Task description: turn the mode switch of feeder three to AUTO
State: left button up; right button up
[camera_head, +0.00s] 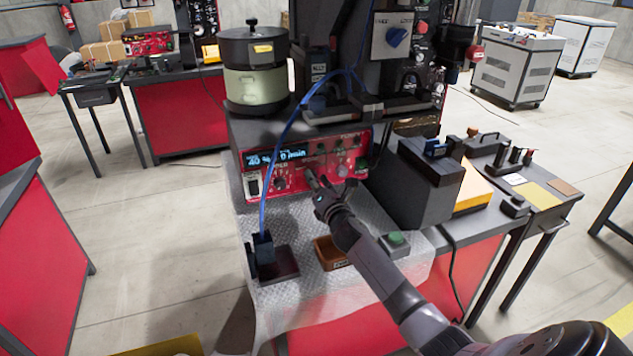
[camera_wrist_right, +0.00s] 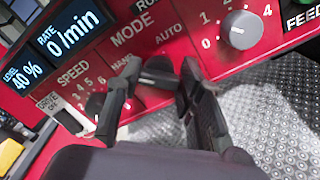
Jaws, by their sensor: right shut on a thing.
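The red control panel (camera_head: 300,166) sits on the front of the feeder at the middle of the head view. In the right wrist view its MODE label (camera_wrist_right: 131,24) stands above the words HAND and AUTO. The dark mode switch (camera_wrist_right: 158,80) sits below these words, between my fingers and partly hidden by them. My right gripper (camera_head: 318,186) reaches the panel front, and in the right wrist view its two fingers (camera_wrist_right: 157,92) are shut on the switch. The switch's exact pointing is hard to tell. The feeder number is cut off. My left gripper is not in view.
A grey knob marked 0 to 4 (camera_wrist_right: 238,30) is right of the switch, and the speed knob (camera_head: 280,184) is left. A blue cable (camera_head: 268,180) hangs in front of the panel. A brown tray (camera_head: 328,255) and green button box (camera_head: 397,241) stand below.

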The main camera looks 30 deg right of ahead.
jog(key=c, duration=0.3)
jog(key=shift+m, duration=0.4)
jog(key=shift+f+m, duration=0.2)
jog(key=shift+m, duration=4)
jog(key=shift+f+m, duration=0.2)
jog(key=shift+m, duration=4)
jog(key=shift+m+p, duration=0.3)
jog(key=o, duration=1.2)
jog(key=shift+c, duration=0.2)
